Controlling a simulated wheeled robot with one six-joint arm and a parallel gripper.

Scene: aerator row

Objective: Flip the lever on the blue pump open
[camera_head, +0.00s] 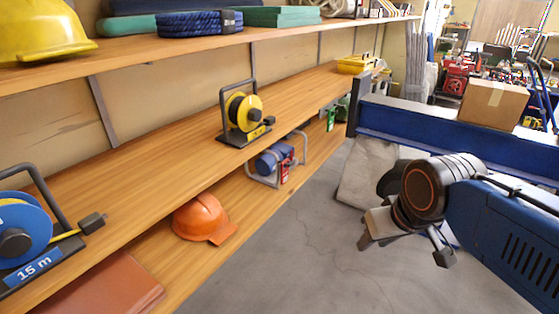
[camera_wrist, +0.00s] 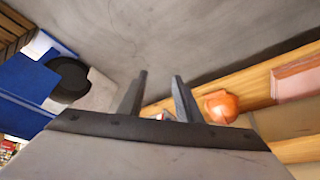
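A blue pump (camera_head: 268,161) with a red part and a grey tube frame stands on the lower wooden shelf in the head view. Its lever is too small to tell. My gripper (camera_head: 405,250) is in front of the shelves, to the right of the pump and apart from it, over the grey floor. In the wrist view my gripper (camera_wrist: 160,78) has its two fingers spread with nothing held between them. A small red and white patch shows low between the fingers there; I cannot tell if it is the pump.
An orange helmet (camera_head: 203,219) lies on the lower shelf left of the pump, and shows in the wrist view (camera_wrist: 221,106). A yellow cable reel (camera_head: 243,114) stands on the shelf above (camera_head: 150,160). The floor (camera_head: 310,240) before the shelves is clear.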

